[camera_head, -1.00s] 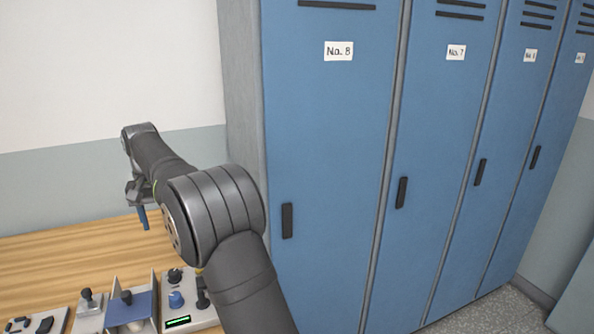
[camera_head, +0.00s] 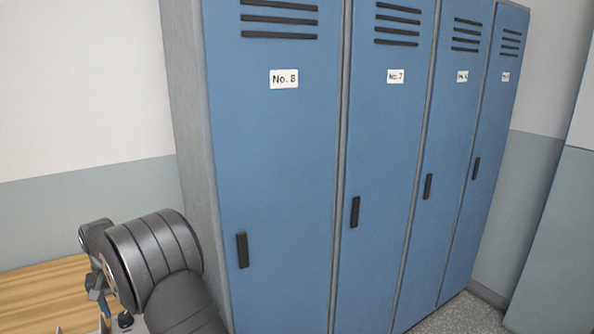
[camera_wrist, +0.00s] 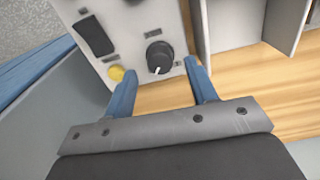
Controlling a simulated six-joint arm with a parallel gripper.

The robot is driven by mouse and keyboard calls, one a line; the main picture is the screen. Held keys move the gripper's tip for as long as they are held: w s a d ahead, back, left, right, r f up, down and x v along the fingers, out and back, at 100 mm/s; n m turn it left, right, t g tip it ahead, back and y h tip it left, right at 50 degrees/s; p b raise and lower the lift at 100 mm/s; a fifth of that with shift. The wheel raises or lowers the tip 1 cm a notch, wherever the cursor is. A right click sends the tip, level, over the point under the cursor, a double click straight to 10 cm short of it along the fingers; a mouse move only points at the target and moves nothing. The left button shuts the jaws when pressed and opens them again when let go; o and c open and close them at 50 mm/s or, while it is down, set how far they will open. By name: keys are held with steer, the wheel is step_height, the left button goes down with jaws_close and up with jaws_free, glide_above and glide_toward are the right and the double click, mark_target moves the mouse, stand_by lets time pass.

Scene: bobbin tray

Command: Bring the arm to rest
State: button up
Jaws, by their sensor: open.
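My gripper (camera_wrist: 162,92) is open in the wrist view, with its two blue fingers apart and nothing between them. Past the fingertips is a light grey control panel (camera_wrist: 135,45) with a black knob (camera_wrist: 159,57), a yellow button (camera_wrist: 116,73) and a black rocker-like part (camera_wrist: 93,36). I cannot tell whether the fingers touch the panel. In the head view my arm (camera_head: 150,265) is folded at the lower left, and the gripper is mostly hidden there behind it. No bobbin shows clearly.
A wooden bench top (camera_head: 40,290) lies at the lower left. Blue lockers (camera_head: 275,170) stand close to the right of my arm. In the wrist view, grey upright walls (camera_wrist: 235,22) stand on the wood at upper right.

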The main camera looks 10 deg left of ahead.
steer(key=shift+f, duration=1.4)
step_height(320, 180, up, 17)
step_height(320, 180, down, 17)
steer(key=shift+f, duration=0.1)
steer(key=n, duration=1.2)
steer(key=shift+n, duration=2)
